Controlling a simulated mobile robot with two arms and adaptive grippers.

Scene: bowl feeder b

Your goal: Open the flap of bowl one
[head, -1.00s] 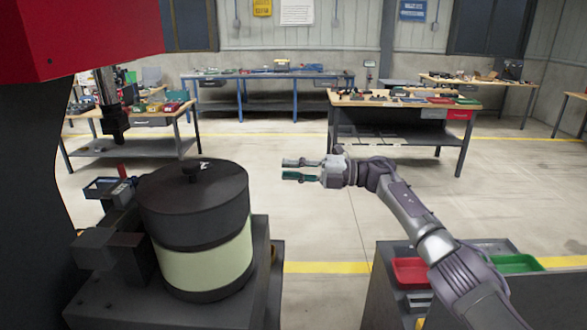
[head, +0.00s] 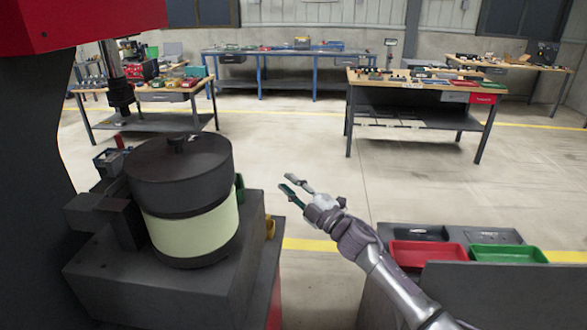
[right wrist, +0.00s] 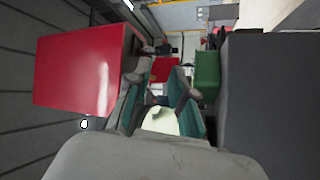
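A dark round bowl unit (head: 180,168) with a pale yellow-green band (head: 192,232) stands at the left in the head view. Its dark top carries a small knob (head: 177,144) and looks closed. I cannot tell which part is the flap. My right gripper (head: 286,183) is open and empty, to the right of the bowl and apart from it. In the right wrist view, the teal fingers of the right gripper (right wrist: 157,88) are spread, with a pale surface between and beyond them. My left gripper is not in view.
The bowl stands on a dark grey base (head: 165,285). A red and black machine (head: 75,20) rises at the left. A red tray (head: 428,252) and a green tray (head: 507,254) lie on a dark stand at the right. Workbenches (head: 415,80) stand behind, with open floor between.

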